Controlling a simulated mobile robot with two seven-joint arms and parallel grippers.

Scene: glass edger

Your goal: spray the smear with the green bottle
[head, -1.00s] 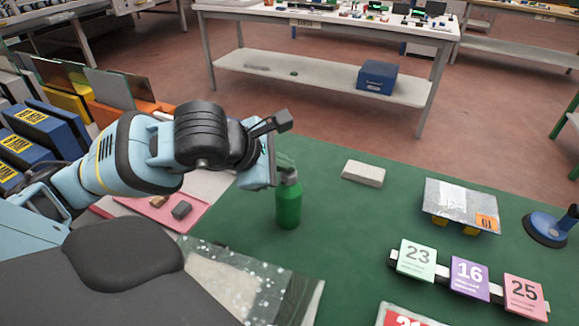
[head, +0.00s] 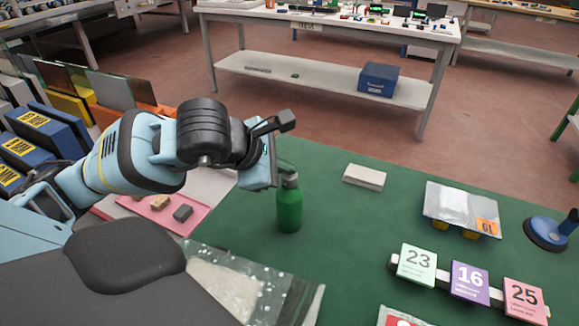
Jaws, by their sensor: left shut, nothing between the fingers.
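The green bottle (head: 289,207) stands upright on the green mat (head: 340,235), with a grey top. My left gripper (head: 272,163) is at the height of the bottle's top, just to its left. Its fingers are mostly hidden behind its own body; it is shut and holds nothing. Whether it touches the bottle's top I cannot tell. My right gripper is out of view. I cannot make out a smear for certain; a pale, shiny plate (head: 455,205) with an orange label lies at the right.
A whitish block (head: 364,177) lies behind the bottle. Numbered cards (head: 469,281) and a blue suction cup (head: 547,231) are at the right. A clear sheet or bag (head: 235,285) lies in front, a pink tray (head: 160,207) at left. Glass panes stand far left.

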